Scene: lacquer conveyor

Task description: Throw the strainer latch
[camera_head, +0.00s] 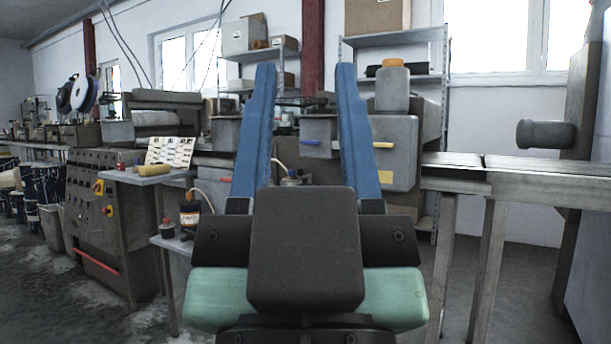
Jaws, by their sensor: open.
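My gripper (306,70) reaches forward in the middle of the view. Its two long blue fingers stand wide apart with nothing between them that I can see held. Beyond it is a grey coating machine with box-like housings. A small blue handle (307,143) shows on a housing between the fingers. A yellow handle (382,146) sits on the grey housing (397,170) just right of the right finger. I cannot tell which of these, if either, is the strainer latch. The fingers and gripper body hide part of the machine.
A dark bottle (189,213) stands on a low side shelf at left. A control cabinet (107,225) with knobs and a red bar is further left. A metal conveyor rail (530,172) runs right. A grey shelf rack (400,42) stands behind.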

